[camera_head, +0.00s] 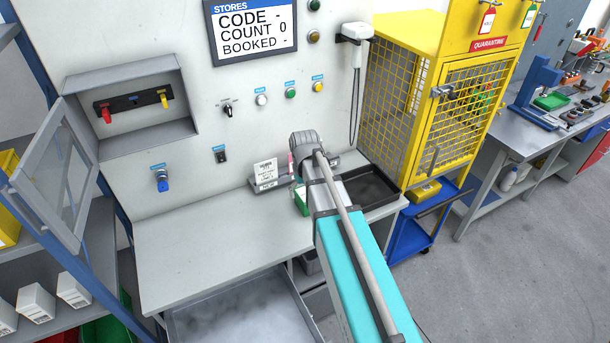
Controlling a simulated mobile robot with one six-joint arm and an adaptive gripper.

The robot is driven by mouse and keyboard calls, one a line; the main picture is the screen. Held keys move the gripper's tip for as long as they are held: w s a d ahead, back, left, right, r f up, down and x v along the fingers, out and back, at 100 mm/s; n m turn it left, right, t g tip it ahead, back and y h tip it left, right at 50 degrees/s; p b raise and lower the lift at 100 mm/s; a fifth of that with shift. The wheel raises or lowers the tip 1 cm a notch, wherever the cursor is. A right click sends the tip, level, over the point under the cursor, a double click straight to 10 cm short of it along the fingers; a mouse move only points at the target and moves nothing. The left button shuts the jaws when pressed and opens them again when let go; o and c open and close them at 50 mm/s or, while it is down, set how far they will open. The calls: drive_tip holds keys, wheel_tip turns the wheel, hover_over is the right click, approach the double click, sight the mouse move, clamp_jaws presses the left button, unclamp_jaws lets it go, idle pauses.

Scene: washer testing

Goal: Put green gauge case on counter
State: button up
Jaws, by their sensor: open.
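A green case (302,201) stands on the grey counter (215,248), just left of my arm. Only part of it shows, because my arm covers its right side. My gripper (300,172) is at the far end of my arm, above the counter and close to the case in the picture. My arm and wrist mostly hide its fingers. It is open; I cannot tell whether it touches the case.
A black tray (372,187) lies on the counter to the right. A label stand (266,175) is by the wall. A yellow quarantine cage (420,100) rises at right. An open glazed door (62,175) juts out at left. The counter's left part is clear.

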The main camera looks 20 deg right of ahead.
drive_tip(key=s+a+m, duration=0.1)
drive_tip(key=s+a, duration=0.1)
drive_tip(key=s, duration=1.1)
drive_tip(key=shift+a, duration=0.4)
drive_tip(key=shift+f, duration=0.1)
